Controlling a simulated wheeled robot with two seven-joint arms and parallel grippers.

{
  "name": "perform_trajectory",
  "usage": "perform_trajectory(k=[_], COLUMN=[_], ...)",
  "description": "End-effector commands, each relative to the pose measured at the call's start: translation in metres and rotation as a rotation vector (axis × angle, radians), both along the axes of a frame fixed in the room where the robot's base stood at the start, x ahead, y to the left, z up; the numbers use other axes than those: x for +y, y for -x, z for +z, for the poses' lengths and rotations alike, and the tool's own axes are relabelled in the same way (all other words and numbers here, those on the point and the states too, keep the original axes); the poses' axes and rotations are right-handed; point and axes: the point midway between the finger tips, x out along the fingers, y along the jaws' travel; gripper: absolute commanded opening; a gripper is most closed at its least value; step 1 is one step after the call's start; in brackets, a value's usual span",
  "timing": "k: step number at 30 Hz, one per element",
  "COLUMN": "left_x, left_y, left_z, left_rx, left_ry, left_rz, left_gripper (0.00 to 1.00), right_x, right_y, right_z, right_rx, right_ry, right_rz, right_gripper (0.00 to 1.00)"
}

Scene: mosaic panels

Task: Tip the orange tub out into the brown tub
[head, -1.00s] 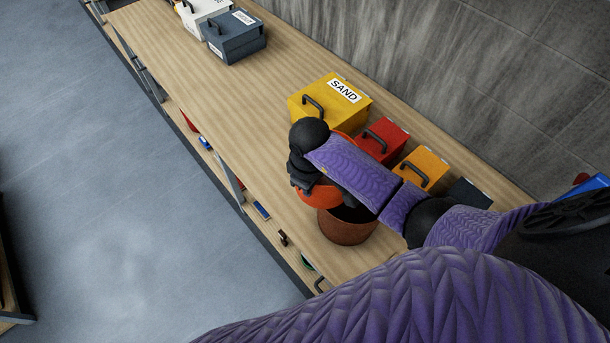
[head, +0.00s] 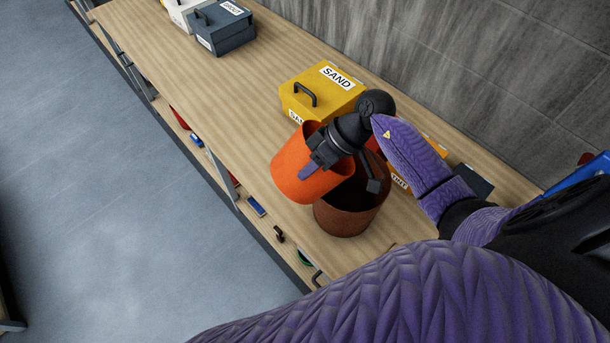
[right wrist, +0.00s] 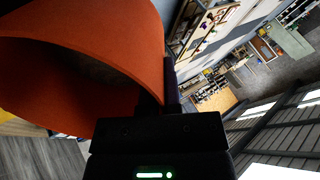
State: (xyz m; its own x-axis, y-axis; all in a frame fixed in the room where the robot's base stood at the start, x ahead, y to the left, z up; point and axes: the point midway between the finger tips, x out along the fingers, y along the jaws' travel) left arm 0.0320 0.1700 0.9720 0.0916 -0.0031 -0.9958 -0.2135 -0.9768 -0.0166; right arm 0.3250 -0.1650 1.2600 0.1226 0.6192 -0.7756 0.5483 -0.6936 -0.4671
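The orange tub (head: 298,178) is held in the air at the left of the brown tub (head: 345,222), its lower wall overlapping the brown tub's rim in the head view. It leans, its open end toward the upper right. My right gripper (head: 316,163) is shut on its rim and wall. In the right wrist view the orange tub (right wrist: 135,45) fills the left side, its inside dark. The brown tub stands upright on the bench; its inside is dark and partly hidden. I cannot see the contents of either tub. My left gripper is out of view.
A yellow SAND box (head: 320,92) stands behind the tubs on the wooden bench (head: 215,110). A red box and an orange-yellow box are mostly hidden behind my right arm. A dark grey box (head: 220,30) stands far left. The bench between is clear.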

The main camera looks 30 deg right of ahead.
Motion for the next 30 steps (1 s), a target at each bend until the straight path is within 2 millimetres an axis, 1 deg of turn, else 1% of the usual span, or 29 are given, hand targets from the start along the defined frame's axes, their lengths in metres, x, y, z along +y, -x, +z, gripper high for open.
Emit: perform_trajectory(k=[1,19,23,30], left_x=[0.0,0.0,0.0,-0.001], left_y=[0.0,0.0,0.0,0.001], left_z=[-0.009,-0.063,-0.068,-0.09], left_rx=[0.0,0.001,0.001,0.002], left_ry=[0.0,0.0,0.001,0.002], left_rz=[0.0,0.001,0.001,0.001], left_gripper=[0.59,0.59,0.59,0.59], right_x=[-0.001,-0.017,-0.029,-0.05], right_y=[0.0,0.002,0.004,0.007], right_z=[-0.004,0.003,0.0,-0.009], right_rx=[-0.004,-0.044,-0.055,-0.087], right_ry=[-0.021,-0.283,-0.392,-0.6], right_rz=[-0.001,0.001,-0.003,-0.003], right_gripper=[0.0,0.0,0.0,0.0])
